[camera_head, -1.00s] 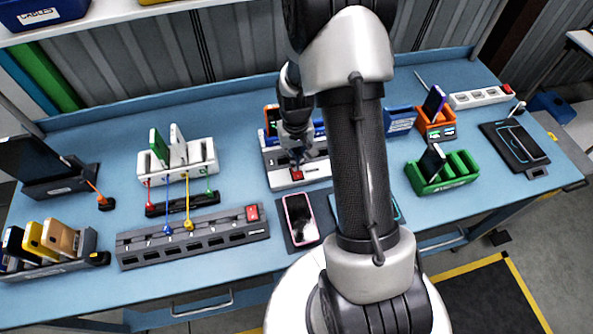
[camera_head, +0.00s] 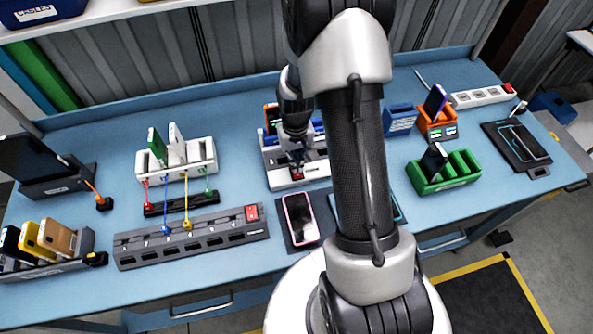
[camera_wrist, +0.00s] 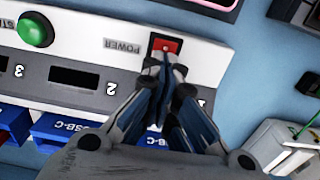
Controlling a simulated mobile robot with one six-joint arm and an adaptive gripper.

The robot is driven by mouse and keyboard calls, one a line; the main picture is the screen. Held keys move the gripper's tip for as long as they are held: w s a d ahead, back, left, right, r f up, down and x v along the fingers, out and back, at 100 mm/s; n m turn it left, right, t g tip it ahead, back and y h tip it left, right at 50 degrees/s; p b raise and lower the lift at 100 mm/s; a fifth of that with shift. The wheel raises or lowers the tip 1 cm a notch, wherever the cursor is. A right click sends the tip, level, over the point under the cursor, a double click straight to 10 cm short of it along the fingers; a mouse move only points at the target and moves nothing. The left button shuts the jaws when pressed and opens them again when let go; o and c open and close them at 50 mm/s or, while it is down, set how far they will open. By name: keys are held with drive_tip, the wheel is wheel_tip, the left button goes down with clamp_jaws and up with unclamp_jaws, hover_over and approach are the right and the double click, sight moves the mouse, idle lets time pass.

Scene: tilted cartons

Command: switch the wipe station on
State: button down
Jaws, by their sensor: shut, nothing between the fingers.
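The wipe station is a white and grey unit (camera_head: 318,172), near the middle of the bench. Its white panel (camera_wrist: 95,32) fills the upper left of the wrist view, with a red switch (camera_wrist: 160,43) beside the word POWER and a round green button (camera_wrist: 35,30) further left. My gripper (camera_wrist: 166,66) is shut and empty, its fingertips at the lower edge of the red switch. I cannot tell whether they touch it. In the head view my gripper (camera_head: 297,165) points down at the station and hides part of the switch.
A grey power strip (camera_head: 190,240) with a red switch lies front left. A phone (camera_head: 299,218) lies on a dark pad in front of the station. Blue USB-C blocks (camera_wrist: 70,132) sit close behind the station. A green rack (camera_head: 455,170) stands to the right.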

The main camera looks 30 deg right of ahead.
drive_tip(key=shift+f, duration=0.4)
drive_tip(key=shift+r+p, duration=2.2)
drive_tip(key=shift+r, duration=1.4)
